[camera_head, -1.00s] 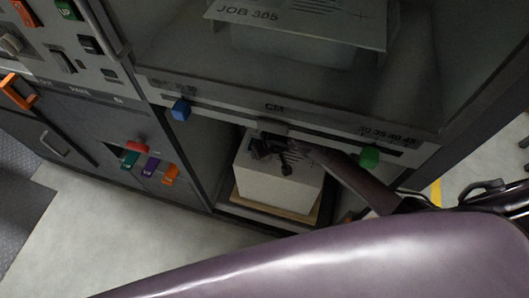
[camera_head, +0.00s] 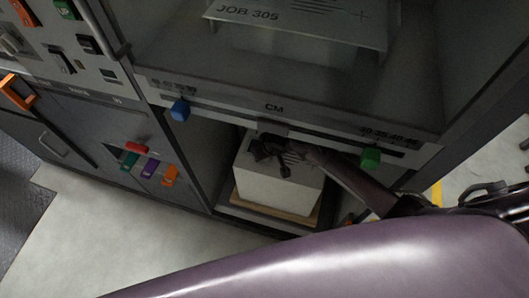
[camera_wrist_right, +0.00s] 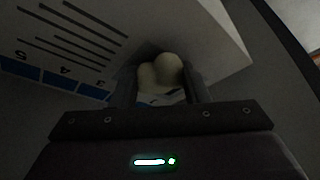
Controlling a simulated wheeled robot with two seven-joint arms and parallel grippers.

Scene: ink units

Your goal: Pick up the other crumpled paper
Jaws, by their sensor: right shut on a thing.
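In the right wrist view the crumpled paper (camera_wrist_right: 163,72) is a pale, lumpy wad between the two dark fingers of my right gripper (camera_wrist_right: 160,85). The fingers are shut on it. In the head view my right gripper (camera_head: 268,158) is over the top of a white paper stack (camera_head: 278,188) inside the open lower bay of the machine. The gripper hides the crumpled paper in that view. The printed top sheet (camera_wrist_right: 75,35) is close to the gripper in the wrist view; I cannot tell whether the paper wad touches it. My left gripper is not in view.
The stack stands on a wooden board (camera_head: 305,219) in the bay. A rail with a blue slider (camera_head: 180,110) and a green slider (camera_head: 370,158) runs above it. Bay walls are close on both sides. Colored levers (camera_head: 151,166) stick out at left. The floor in front is clear.

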